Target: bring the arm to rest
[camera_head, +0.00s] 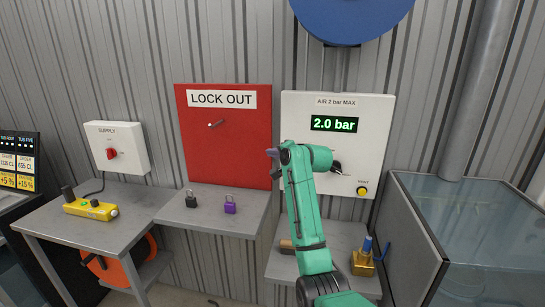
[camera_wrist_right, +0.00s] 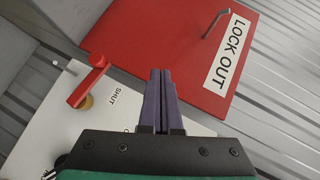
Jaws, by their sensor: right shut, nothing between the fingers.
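My right gripper (camera_head: 273,153) is raised in front of the wall, at the top of my green arm, between the red lock out board and the white air panel. In the right wrist view its two dark fingers (camera_wrist_right: 160,85) are pressed together with nothing between them. Behind them, a red lever (camera_wrist_right: 89,82) with a brass part sits on a white plate marked SHUT. I cannot tell whether the fingers touch anything, but they look apart from the lever. My left gripper is not in view.
The lock out board (camera_head: 224,130) has a bare hook; black (camera_head: 191,201) and purple (camera_head: 230,207) padlocks lie on the shelf below. The air panel (camera_head: 300,110) reads 2.0 bar. A yellow pendant (camera_head: 88,209) lies on the left table. A glass-topped cabinet (camera_head: 415,235) stands right.

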